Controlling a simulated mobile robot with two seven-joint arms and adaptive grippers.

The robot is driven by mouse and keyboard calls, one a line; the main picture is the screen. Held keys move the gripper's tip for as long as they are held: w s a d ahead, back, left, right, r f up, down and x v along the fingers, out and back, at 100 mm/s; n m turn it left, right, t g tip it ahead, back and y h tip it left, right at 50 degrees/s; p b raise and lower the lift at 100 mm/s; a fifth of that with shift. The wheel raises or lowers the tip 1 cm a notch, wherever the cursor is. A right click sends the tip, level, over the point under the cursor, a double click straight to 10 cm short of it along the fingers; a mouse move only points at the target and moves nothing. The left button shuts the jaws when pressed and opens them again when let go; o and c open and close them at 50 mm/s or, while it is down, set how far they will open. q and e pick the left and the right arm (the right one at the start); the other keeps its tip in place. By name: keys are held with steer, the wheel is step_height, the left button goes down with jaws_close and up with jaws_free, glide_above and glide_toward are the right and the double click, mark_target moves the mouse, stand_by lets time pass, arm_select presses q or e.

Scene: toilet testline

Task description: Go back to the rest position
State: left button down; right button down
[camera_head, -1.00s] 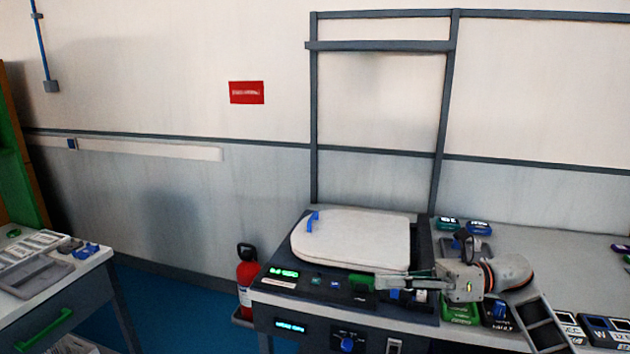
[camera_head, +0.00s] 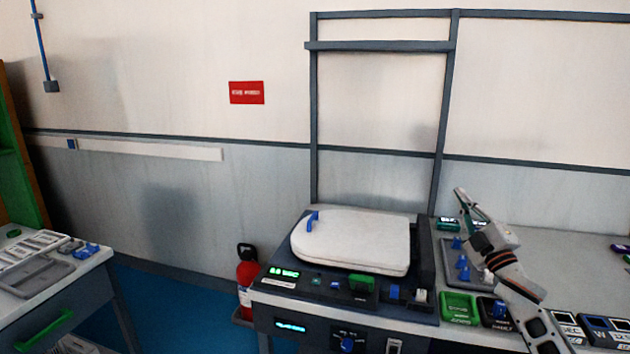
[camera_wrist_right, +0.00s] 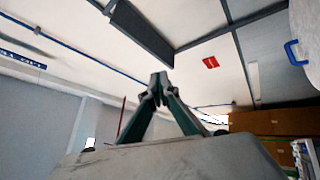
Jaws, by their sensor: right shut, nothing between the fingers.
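My right gripper (camera_head: 470,204) is raised over the right-hand part of the bench in the head view, right of the toilet seat. Its fingers point up and to the left. In the right wrist view the fingertips of my right gripper (camera_wrist_right: 160,80) meet, with nothing between them. The white toilet seat and lid (camera_head: 355,240) lies closed and flat on its dark test stand (camera_head: 425,255), with a blue handle (camera_head: 312,220) at its left edge. The blue handle also shows in the right wrist view (camera_wrist_right: 292,52). My left gripper is not in view.
A grey tray with blue cone-shaped pieces (camera_head: 462,262) lies below my right arm. Green and dark bins (camera_head: 460,305) line the bench front. A grey frame (camera_head: 313,120) rises behind the stand. A fire extinguisher (camera_head: 247,275) stands left of it. Another table (camera_head: 60,290) is far left.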

steer(key=w+d+f+m+g+h, duration=0.35)
steer(key=d+f+m+h, duration=0.35)
steer(key=f+m, duration=0.4)
steer(key=s+a+f+g, duration=0.1)
steer(key=s+a+f, duration=0.1)
steer(key=f, duration=0.3)
steer(key=s+a+f+g+y+b, duration=0.1)
steer(key=s+a+f, duration=0.1)
steer(key=s+f, duration=0.2)
steer(key=s+a+f+g+y, duration=0.1)
steer(key=s+a+f, duration=0.2)
steer(key=f, duration=0.5)
steer(key=shift+f+b, duration=0.1)
steer(key=shift+b, duration=0.3)
steer(key=s+a+f+g+y+b, duration=0.1)
steer(key=s+a+f, duration=0.3)
steer(key=s+f, duration=0.45)
steer(key=s+a+f+g+y+b, duration=0.15)
steer(key=s+a+f, duration=0.25)
steer(key=s+f, duration=0.4)
steer(key=s+a+f+g+b, duration=0.1)
steer(key=s+a+f+g, duration=0.1)
steer(key=s+a+f, duration=0.6)
steer(key=s+f+m+g+b, duration=0.1)
steer(key=s+f, duration=0.1)
steer(key=s, duration=1.3)
steer(key=shift+a+f, duration=0.2)
steer(key=shift+a, duration=0.2)
